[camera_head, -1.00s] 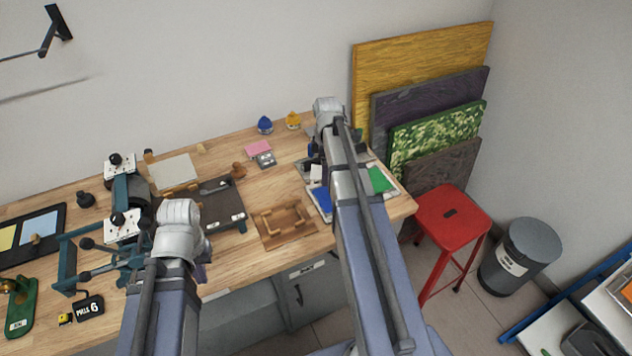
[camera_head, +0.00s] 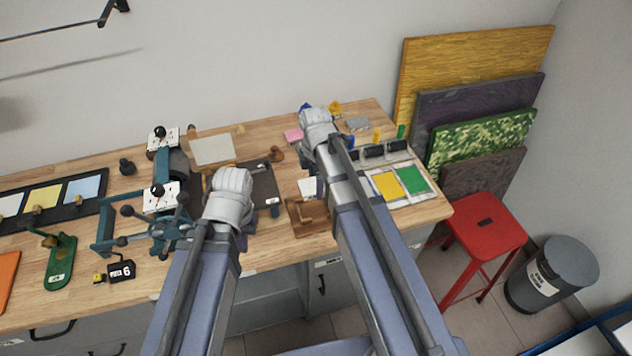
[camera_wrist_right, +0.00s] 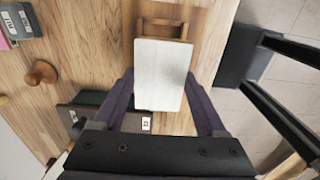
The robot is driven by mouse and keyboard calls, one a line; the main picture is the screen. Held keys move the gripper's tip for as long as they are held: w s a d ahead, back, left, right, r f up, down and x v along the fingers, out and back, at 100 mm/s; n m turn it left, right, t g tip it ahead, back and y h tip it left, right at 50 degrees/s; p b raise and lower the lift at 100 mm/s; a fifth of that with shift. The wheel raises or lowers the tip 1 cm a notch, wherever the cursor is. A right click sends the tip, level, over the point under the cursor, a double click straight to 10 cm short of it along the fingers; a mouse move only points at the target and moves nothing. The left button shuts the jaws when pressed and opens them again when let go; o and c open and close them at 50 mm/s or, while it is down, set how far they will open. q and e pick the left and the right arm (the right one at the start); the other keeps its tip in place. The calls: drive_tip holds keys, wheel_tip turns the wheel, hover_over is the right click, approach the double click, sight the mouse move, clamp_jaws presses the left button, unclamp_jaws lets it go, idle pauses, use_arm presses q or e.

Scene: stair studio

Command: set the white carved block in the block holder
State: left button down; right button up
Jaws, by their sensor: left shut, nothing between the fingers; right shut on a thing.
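The white carved block (camera_wrist_right: 160,75) is a pale flat-faced piece between the two purple fingers of my right gripper (camera_wrist_right: 158,90). My right gripper is shut on it. In the head view the block (camera_head: 308,187) shows just left of my right arm. The wooden block holder (camera_head: 310,222) lies on the bench below it, partly hidden by that arm. In the right wrist view part of the holder (camera_wrist_right: 162,23) shows beyond the block. I cannot tell whether block and holder touch. My left gripper (camera_head: 243,240) is shut and empty over the bench, its fingertips mostly hidden behind its wrist.
A dark tray (camera_head: 264,185) lies between my arms. A rack with yellow and green pads (camera_head: 412,196) stands right of my right arm. A small press (camera_head: 160,220) stands at left. A wooden knob stamp (camera_wrist_right: 40,73) is near the block. The red stool (camera_head: 485,222) stands off the bench.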

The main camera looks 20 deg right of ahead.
drive_tip(key=shift+f, duration=0.2)
drive_tip(key=b, duration=0.8)
hover_over(316, 209)
wheel_tip(316, 209, down, 7)
drive_tip(key=shift+f, duration=0.1)
drive_tip(key=shift+f+b, duration=0.95)
drive_tip(key=shift+f, duration=0.2)
idle(1.5)
drive_tip(key=o, duration=1.3)
drive_tip(key=shift+o, duration=0.2)
drive_tip(key=shift+r, duration=0.1)
wheel_tip(316, 209, up, 8)
drive_tip(key=p, duration=0.8)
